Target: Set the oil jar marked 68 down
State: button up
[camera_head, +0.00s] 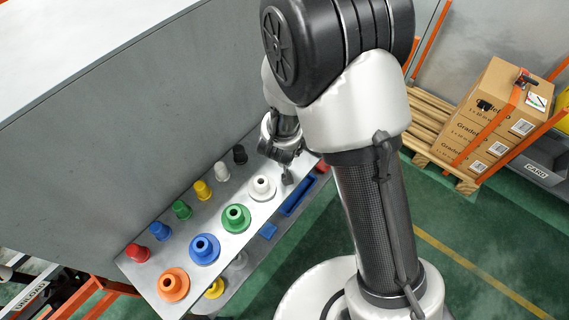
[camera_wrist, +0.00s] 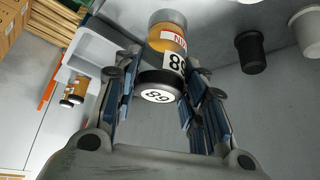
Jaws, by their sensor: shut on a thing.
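In the wrist view, the oil jar (camera_wrist: 168,42) is an amber jar with a black lid, a white-and-red label and dark number marks that read as 68 turned upside down. It sits between the two fingers of my gripper (camera_wrist: 163,68), which is shut on it. The lid faces the camera. I cannot tell whether the jar's base touches the grey surface behind it. In the head view, my gripper (camera_head: 287,176) is at the far right end of the grey bench (camera_head: 222,249), partly hidden by my arm; the jar cannot be made out there.
Orange (camera_head: 173,284), blue (camera_head: 205,249), green (camera_head: 236,218) and white (camera_head: 262,187) flanged pieces line the bench; smaller coloured pieces stand behind. A white bin (camera_wrist: 88,50) is left in the wrist view, with small amber jars (camera_wrist: 74,92) nearby. Boxes (camera_head: 497,115) stand on a pallet at right.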

jog(key=shift+f+b, duration=1.1)
jog(key=shift+f, duration=1.65)
jog(key=shift+f, duration=0.1)
jog(key=o, duration=1.1)
jog(key=shift+f, duration=0.1)
jog(key=shift+o, duration=0.2)
